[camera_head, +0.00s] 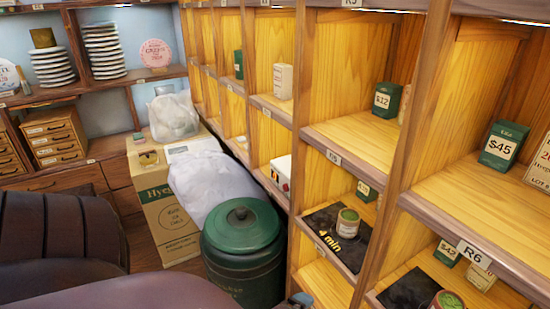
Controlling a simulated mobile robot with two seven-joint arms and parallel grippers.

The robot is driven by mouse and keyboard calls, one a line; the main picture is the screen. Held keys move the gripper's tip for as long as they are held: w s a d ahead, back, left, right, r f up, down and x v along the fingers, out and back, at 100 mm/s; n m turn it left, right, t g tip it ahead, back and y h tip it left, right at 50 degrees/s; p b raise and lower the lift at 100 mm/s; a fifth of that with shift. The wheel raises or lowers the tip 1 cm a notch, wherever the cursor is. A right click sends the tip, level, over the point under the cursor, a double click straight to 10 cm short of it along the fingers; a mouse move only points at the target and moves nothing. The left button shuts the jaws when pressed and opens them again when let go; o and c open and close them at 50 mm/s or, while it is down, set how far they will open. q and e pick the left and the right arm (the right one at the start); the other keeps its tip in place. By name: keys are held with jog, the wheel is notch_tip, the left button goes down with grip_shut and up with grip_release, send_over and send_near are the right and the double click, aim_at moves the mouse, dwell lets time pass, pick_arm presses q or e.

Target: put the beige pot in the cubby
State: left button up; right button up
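No pot stands out clearly as the beige one. A small brownish pot with a green top (347,223) sits upright on a black mat marked "4 min" (320,220) in a lower cubby. A second small pot with green contents (447,300) is cut by the bottom edge at the right, near another dark mat (408,290). A pale cream container (283,81) stands in an upper cubby farther back. The wooden cubbies (355,140) fill the right side. Neither gripper can be made out; a small grey-blue piece at the bottom edge is too cut off to identify.
A large green lidded bin (243,250) stands on the floor against the shelves. White bags (215,180) and a cardboard box (160,215) are behind it. Green price-marked boxes (503,145) occupy some cubbies. Dark brown rounded seat-like shapes (60,235) fill the lower left.

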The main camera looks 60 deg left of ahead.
pick_arm(q)
jog(key=s+d+f+n+g+h, duration=0.1)
jog(key=s+d+f+n+h, duration=0.1)
jog(key=s+n, duration=0.6)
jog(key=f+n, duration=0.1)
jog(key=n, duration=0.3)
jog(key=shift+h, duration=0.3)
